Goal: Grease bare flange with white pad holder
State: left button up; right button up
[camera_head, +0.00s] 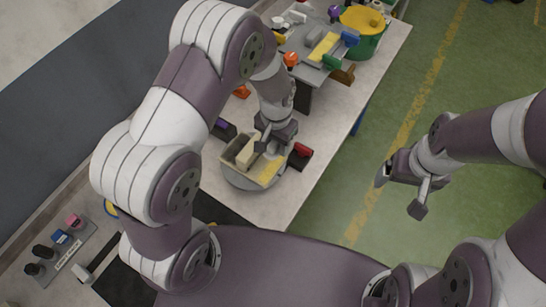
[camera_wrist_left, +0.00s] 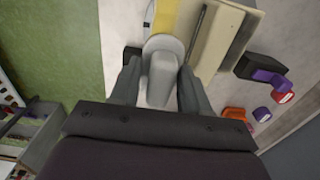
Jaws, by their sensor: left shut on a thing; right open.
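My left gripper (camera_head: 272,143) is shut on the white pad holder (camera_wrist_left: 162,72), whose pale rounded body shows between the fingers in the left wrist view. The gripper is over the round turntable (camera_head: 238,180), which carries a beige rail piece (camera_head: 246,152) with a yellow strip (camera_head: 270,172) along one side. In the left wrist view the holder's far end overlaps the end of the yellow strip (camera_wrist_left: 166,14), beside the beige rail (camera_wrist_left: 228,35). I cannot tell whether it touches. Which flange is bare is unclear. My right gripper (camera_head: 402,192) is open and empty over the floor.
A red-topped dark block (camera_head: 301,152) stands right of the turntable, a purple one (camera_head: 223,128) left of it. A grey stand with a yellow strip (camera_head: 322,48) and a green-and-yellow drum (camera_head: 362,28) are at the back. A rack of small holders (camera_head: 62,245) lies front left.

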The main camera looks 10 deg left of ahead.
pick_arm(q)
jog(key=shift+s+a+r+p, duration=0.1)
jog(key=shift+s+p, duration=0.05)
jog(key=shift+s, duration=0.35)
jog(key=shift+s+a+p, duration=0.1)
jog(key=shift+s+p, duration=0.05)
jog(key=shift+s, duration=0.35)
jog(key=shift+s+f+b, duration=0.1)
jog(key=shift+f+b, duration=0.2)
jog(key=b, duration=0.5)
send_over(268, 175)
jog(key=w, duration=0.2)
jog(key=f, duration=0.5)
jog(key=shift+w+d+f, duration=0.1)
jog(key=shift+d+f, duration=0.2)
jog(key=shift+f, duration=0.5)
pick_arm(e)
notch_tip(268, 175, down, 6)
jog(key=shift+f, duration=0.15)
pick_arm(q)
jog(key=shift+f+b, duration=0.3)
jog(key=shift+f, duration=0.25)
pick_arm(e)
jog(key=shift+f, duration=0.35)
